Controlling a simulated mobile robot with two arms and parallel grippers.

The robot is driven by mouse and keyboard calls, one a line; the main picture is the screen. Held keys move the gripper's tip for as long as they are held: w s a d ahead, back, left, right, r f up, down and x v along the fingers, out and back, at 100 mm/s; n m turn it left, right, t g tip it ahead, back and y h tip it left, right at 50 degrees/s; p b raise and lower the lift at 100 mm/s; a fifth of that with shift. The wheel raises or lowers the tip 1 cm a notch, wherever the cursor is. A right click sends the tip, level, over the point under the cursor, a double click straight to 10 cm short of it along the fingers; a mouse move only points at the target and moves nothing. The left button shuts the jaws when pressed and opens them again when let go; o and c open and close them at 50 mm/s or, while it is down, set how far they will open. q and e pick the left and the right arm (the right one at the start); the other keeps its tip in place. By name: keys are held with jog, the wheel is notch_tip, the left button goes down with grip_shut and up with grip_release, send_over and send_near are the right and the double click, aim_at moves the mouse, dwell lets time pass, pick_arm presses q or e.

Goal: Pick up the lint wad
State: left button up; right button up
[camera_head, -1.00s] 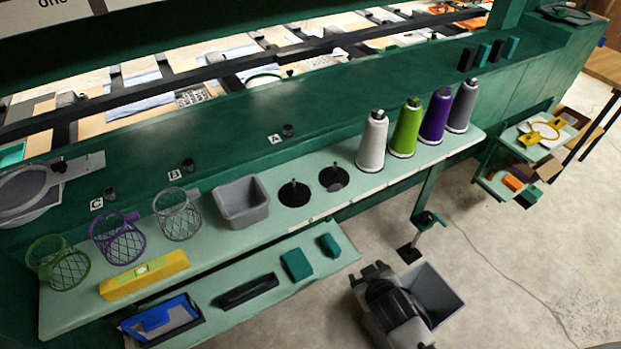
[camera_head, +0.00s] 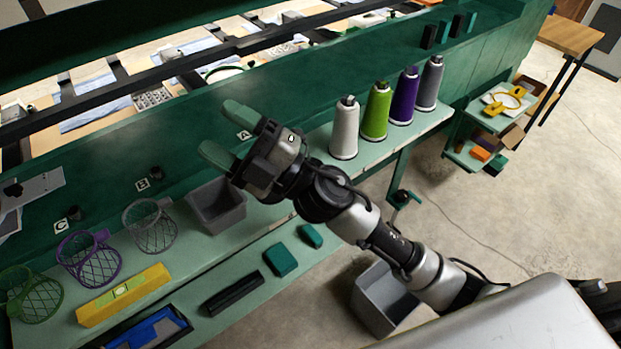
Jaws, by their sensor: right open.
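I cannot make out a lint wad for sure in the head view. My right gripper (camera_head: 226,134) reaches in from the lower right, its two green-tipped fingers spread apart with nothing between them. It is above the pale green shelf (camera_head: 188,246), over the area just behind the grey open box (camera_head: 218,206). My right arm hides the part of the shelf between that box and the white cone, where two dark round holes showed earlier. My left gripper is not in view.
White (camera_head: 345,130), green (camera_head: 376,110), purple (camera_head: 402,97) and grey (camera_head: 428,84) thread cones stand on the shelf's right end. Wire baskets, including a purple one (camera_head: 90,258), and a yellow block (camera_head: 124,294) are at left. A grey bin (camera_head: 383,300) stands below.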

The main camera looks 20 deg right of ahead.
jog(key=s+a+f+n+g+h, duration=0.1)
jog(key=a+f+n+g+h, duration=0.2)
jog(key=n+g, duration=0.5)
jog(key=s+a+f+n+g+h, duration=0.1)
jog(key=a+f+n+g+h, duration=0.1)
jog(key=f+n+g+h, duration=0.45)
jog(key=w+d+t+h, duration=0.1)
jog(key=w+d+h, duration=0.25)
jog(key=d, duration=0.25)
jog(key=w+d+f+h, duration=0.1)
jog(key=w+d+h, duration=0.1)
jog(key=d+h, duration=0.3)
jog(key=w+d+t+h, duration=0.1)
jog(key=w+d+h, duration=0.2)
jog(key=d, duration=0.5)
jog(key=shift+n+g, duration=0.25)
jog(key=f, duration=0.2)
jog(key=f+p, duration=0.1)
jog(key=f, duration=0.1)
jog(key=shift+w+a+f, duration=0.15)
jog(key=shift+w+f, duration=0.05)
jog(key=shift+f, duration=0.15)
jog(key=f, duration=0.1)
jog(key=f+p, duration=0.1)
jog(key=f, duration=0.1)
jog(key=f+p, duration=0.1)
jog(key=shift+s+d+f, duration=0.3)
jog(key=shift+f, duration=0.4)
jog(key=shift+c, duration=0.5)
